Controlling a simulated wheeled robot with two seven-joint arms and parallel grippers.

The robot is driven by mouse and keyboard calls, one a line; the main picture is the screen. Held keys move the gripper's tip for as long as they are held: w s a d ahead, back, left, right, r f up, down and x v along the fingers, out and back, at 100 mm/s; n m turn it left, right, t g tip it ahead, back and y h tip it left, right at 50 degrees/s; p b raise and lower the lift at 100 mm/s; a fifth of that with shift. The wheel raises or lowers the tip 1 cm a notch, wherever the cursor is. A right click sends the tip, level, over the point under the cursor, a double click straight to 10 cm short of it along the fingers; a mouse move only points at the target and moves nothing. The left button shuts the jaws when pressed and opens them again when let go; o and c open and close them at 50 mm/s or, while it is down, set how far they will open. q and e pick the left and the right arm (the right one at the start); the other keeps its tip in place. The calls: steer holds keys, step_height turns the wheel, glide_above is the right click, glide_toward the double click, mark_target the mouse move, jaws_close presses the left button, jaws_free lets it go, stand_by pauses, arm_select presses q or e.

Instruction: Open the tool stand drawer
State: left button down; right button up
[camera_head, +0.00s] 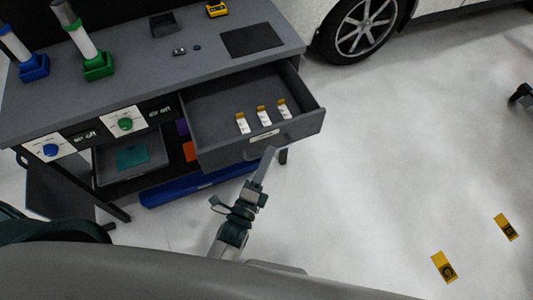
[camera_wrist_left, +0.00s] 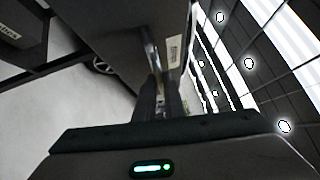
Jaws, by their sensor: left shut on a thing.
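The tool stand (camera_head: 130,85) is a grey workbench at the upper left. Its drawer (camera_head: 225,100) is pulled out well beyond the bench front, with its inside visible. In the left wrist view the fingers (camera_wrist_left: 158,98) reach up to the handle (camera_wrist_left: 151,58), beside a white label (camera_wrist_left: 174,50). My right gripper is in neither view.
Three small white and yellow boxes (camera_head: 262,115) stand in the drawer. A grey bin (camera_head: 130,158) and a blue tray (camera_head: 195,187) are below the bench. A car wheel (camera_head: 362,25) is at the top.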

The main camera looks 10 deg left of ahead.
arm_select(q)
steer(key=c, duration=1.8)
jaws_free()
steer(key=shift+c, duration=0.2)
steer(key=shift+s, duration=0.1)
